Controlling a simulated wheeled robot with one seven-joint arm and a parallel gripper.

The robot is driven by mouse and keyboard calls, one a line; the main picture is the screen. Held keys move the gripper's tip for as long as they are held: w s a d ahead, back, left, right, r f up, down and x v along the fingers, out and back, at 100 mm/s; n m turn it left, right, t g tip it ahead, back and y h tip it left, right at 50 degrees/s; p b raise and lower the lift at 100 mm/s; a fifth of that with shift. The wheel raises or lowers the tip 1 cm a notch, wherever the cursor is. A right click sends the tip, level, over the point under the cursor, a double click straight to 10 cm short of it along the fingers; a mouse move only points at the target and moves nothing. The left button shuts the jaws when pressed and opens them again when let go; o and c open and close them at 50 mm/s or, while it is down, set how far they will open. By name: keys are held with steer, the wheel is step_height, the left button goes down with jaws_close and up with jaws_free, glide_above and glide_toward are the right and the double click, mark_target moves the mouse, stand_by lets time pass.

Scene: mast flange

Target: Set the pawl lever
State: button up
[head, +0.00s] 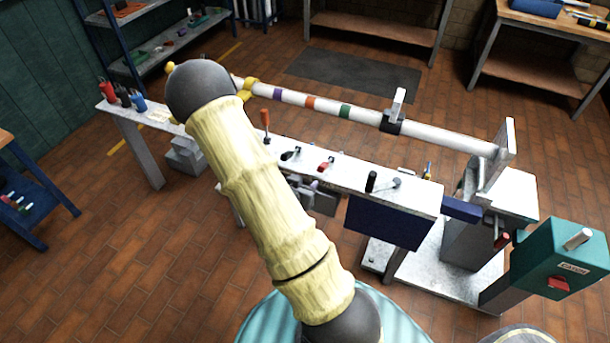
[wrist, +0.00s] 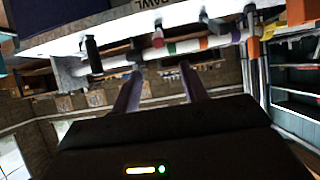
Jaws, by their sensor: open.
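A white horizontal beam (head: 410,190) carries several small levers: a black-handled one (head: 290,155), a red-handled one (head: 326,165) and a black upright one (head: 371,182). In the wrist view, which looks upside down, a PAWL label (wrist: 148,4) is partly cut off at the top edge, nearest the red-handled lever (wrist: 157,38). I cannot tell for sure which lever it names. My gripper (wrist: 161,69) is open with nothing between its fingers, and its tips point toward the levers. In the head view the gripper is hidden by my arm.
A banded white mast (head: 320,105) lies behind the beam, running to a flange plate (head: 507,143). An orange-handled tool (head: 265,120) stands upright on the beam. A teal box (head: 560,258) with a red switch stands at right. Open brick floor lies left of my arm.

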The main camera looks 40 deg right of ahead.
steer(key=shift+s+a+r+p, duration=0.35)
steer(key=shift+a+r+p, duration=0.1)
steer(key=shift+p, duration=1.7)
steer(key=shift+s+a+p, duration=0.15)
steer(key=shift+s+p, duration=0.1)
steer(key=shift+p, duration=0.6)
steer(key=shift+f, duration=0.15)
steer(key=shift+a, duration=0.1)
